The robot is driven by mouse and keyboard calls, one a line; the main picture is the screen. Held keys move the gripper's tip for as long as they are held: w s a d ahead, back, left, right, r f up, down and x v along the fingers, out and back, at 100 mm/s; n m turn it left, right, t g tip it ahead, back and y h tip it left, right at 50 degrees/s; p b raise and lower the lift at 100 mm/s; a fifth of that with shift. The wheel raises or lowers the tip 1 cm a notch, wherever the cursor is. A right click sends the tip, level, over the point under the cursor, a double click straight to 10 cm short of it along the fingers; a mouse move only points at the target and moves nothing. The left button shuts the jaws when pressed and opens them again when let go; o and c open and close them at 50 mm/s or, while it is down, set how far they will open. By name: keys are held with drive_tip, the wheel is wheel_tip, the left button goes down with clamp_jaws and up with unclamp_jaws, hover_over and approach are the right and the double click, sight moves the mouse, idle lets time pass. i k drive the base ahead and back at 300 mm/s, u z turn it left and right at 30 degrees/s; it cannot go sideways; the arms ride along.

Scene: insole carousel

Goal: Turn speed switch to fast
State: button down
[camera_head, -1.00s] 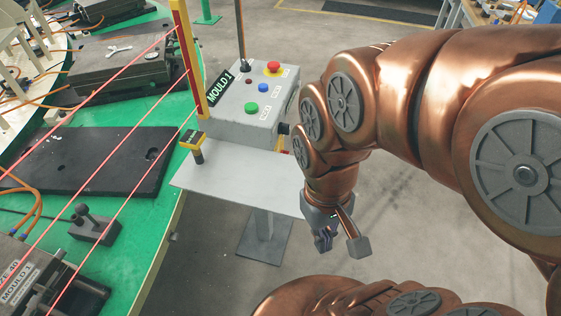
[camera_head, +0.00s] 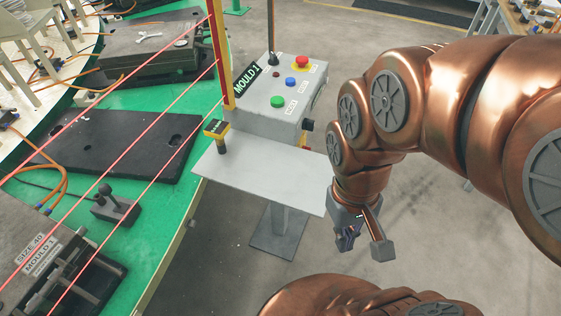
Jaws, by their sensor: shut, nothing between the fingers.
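The grey control box (camera_head: 262,122) marked MOULD 1 stands on a light grey shelf (camera_head: 270,178) left of my arm. Its top carries a red button on yellow (camera_head: 301,63), a blue button (camera_head: 290,81), a green button (camera_head: 278,102) and a small dark red one (camera_head: 276,74). A black knob (camera_head: 308,125) sticks out of the box's right side; I cannot tell whether it is the speed switch or how it is set. No readable "fast" mark shows. My gripper (camera_head: 350,240) is shut and empty, pointing down, right of the shelf and apart from the box.
A short post with a yellow-and-black top (camera_head: 217,128) stands at the shelf's left end. Red beams run from a yellow-and-red post (camera_head: 221,55) across the green carousel (camera_head: 165,205) with its black plate (camera_head: 115,145). The floor right of the shelf is clear.

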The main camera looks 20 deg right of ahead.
sight(309, 124)
drive_tip(key=u, duration=1.25)
drive_tip(key=k, duration=0.35)
drive_tip(key=z, duration=0.5)
